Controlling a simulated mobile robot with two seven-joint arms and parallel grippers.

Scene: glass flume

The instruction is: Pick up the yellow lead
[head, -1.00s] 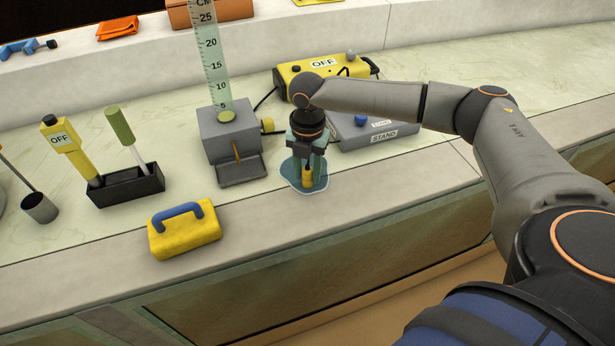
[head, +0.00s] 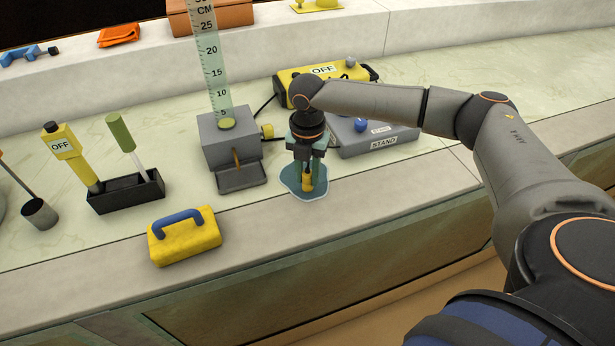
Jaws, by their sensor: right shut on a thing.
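The fingers hide part of the lead. I cannot tell whether its lower end touches the patch. My left gripper is not in view.
A grey box with a tall scale (head: 222,135) stands just left of the gripper, and a grey STAND box (head: 375,138) just right. A yellow OFF unit (head: 290,88) is behind. A yellow block with a blue handle (head: 185,238) sits front left. The counter at right is clear.

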